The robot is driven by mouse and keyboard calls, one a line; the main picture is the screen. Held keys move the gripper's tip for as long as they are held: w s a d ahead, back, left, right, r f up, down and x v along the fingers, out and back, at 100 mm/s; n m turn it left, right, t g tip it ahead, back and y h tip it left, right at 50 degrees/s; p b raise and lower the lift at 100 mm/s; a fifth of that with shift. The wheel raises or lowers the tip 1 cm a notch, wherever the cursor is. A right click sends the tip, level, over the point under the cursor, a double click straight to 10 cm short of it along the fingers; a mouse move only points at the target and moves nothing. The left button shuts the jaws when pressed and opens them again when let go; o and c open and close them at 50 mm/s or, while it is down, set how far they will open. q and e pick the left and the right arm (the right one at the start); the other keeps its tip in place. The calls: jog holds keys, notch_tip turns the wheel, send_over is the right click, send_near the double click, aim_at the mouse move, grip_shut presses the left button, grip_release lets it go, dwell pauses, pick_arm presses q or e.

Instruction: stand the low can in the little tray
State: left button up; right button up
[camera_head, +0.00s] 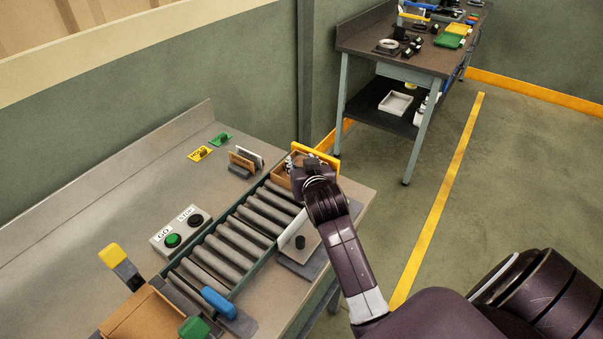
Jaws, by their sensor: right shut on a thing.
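My right gripper (311,168) is at the far end of the roller conveyor, close over a small brown tray (281,178). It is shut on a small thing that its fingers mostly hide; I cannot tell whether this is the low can. Small pale and dark items show at the tray's back edge, too small to name. I see no clear low can elsewhere. My left gripper is out of view.
The roller conveyor (234,241) crosses the grey bench. A yellow bar (318,157) stands behind my gripper. A button box (180,231), a brown box (150,318) and a blue handle (217,301) are nearer. A white tray (396,103) lies on the far table's shelf.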

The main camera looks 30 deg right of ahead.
jog(key=shift+f, duration=2.15)
jog(key=shift+f, duration=0.1)
jog(key=o, duration=1.1)
jog(key=shift+c, duration=0.2)
jog(key=shift+s+a, duration=0.1)
jog(key=shift+s, duration=0.05)
jog(key=b+v, duration=0.1)
jog(key=v, duration=1)
jog(key=shift+s+r, duration=0.3)
jog(key=shift+r, duration=0.1)
jog(key=shift+a+f, duration=0.1)
